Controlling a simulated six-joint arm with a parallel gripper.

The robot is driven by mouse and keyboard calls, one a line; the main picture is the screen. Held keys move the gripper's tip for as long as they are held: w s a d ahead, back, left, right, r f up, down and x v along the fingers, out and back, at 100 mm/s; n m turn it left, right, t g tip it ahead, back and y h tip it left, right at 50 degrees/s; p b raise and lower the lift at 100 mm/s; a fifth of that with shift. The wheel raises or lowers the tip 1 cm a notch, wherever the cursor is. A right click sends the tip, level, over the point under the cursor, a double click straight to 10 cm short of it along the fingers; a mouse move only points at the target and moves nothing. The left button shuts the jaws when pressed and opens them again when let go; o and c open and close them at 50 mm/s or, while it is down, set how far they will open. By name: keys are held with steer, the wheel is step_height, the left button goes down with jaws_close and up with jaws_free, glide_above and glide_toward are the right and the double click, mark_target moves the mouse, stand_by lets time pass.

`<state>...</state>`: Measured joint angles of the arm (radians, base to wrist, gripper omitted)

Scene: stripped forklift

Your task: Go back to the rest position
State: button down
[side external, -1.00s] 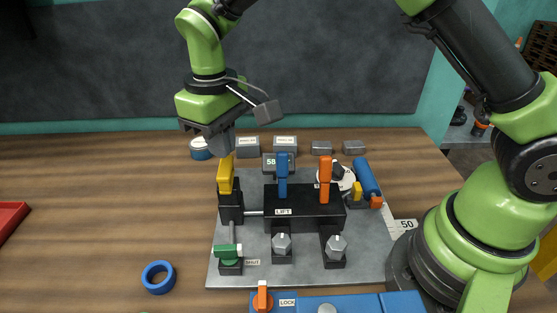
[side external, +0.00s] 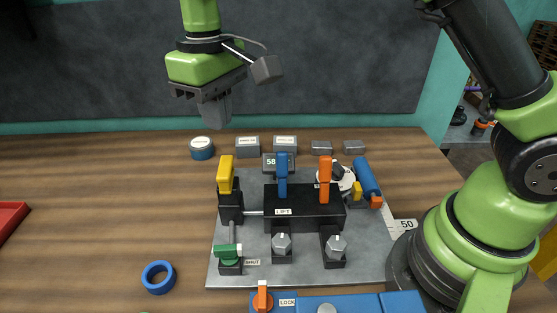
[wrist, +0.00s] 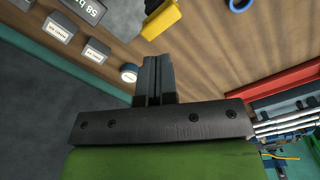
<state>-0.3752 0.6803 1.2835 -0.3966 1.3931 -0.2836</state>
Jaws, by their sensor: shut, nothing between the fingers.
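My gripper (side external: 215,112) is raised above the back left of the table in the side external view, in front of the dark wall panel. Its fingers are together and hold nothing. In the wrist view the shut fingers (wrist: 153,75) point over the wooden table. The control board (side external: 375,250) lies below and to the right of it. The yellow lever (side external: 226,174) on the board stands upright below my gripper and is apart from it. It also shows at the top of the wrist view (wrist: 161,18).
A blue lever (side external: 282,175) and an orange lever (side external: 325,180) stand on the black LIFT block (side external: 305,213). A round blue tin (side external: 202,148) and several grey boxes (side external: 247,147) line the back. A blue ring (side external: 158,277) and red tray (side external: 10,217) lie left. The left table is mostly clear.

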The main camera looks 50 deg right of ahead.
steer(key=s+d+r+m+t+y, duration=0.2)
steer(key=s+d+r+m+t, duration=0.1)
steer(key=s+d+r, duration=0.55)
steer(key=s+d+r+m+t, duration=0.1)
steer(key=s+m+t, duration=0.3)
steer(key=s, duration=0.8)
steer(key=shift+s+d, duration=0.15)
steer(key=shift+d, duration=0.65)
steer(key=shift+r, duration=0.1)
